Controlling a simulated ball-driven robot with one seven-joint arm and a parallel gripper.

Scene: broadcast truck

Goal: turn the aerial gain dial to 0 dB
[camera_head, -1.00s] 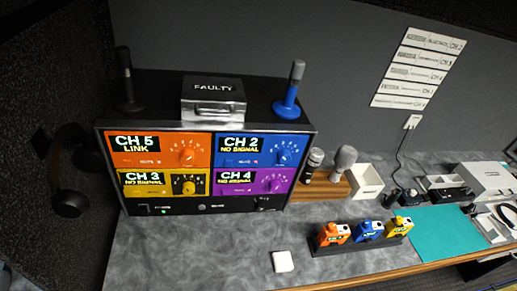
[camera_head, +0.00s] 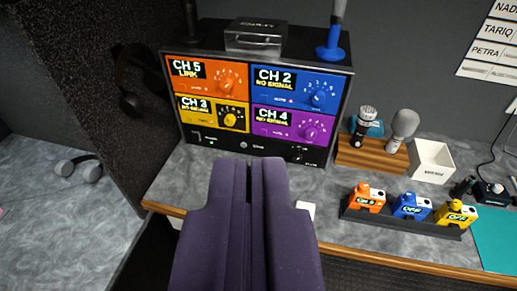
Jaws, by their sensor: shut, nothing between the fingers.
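A black receiver rack (camera_head: 240,146) stands at the back of the counter. A small black knob (camera_head: 297,154) sits at the right end of its lower strip, with tiny marks around it. It may be the aerial gain dial; its label and pointer are too small to read. My gripper (camera_head: 247,165) is dark purple, low in the middle of the picture. Its fingers are shut and empty. They appear in front of and below the rack, left of the small knob and apart from it.
The rack has orange, blue, yellow and purple channel panels, each with a dial. A blue aerial (camera_head: 333,35) and a metal box (camera_head: 255,38) stand on top. Microphones (camera_head: 364,125), a white bin (camera_head: 431,160) and coloured packs (camera_head: 411,206) lie to the right. Headphones (camera_head: 135,80) hang left.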

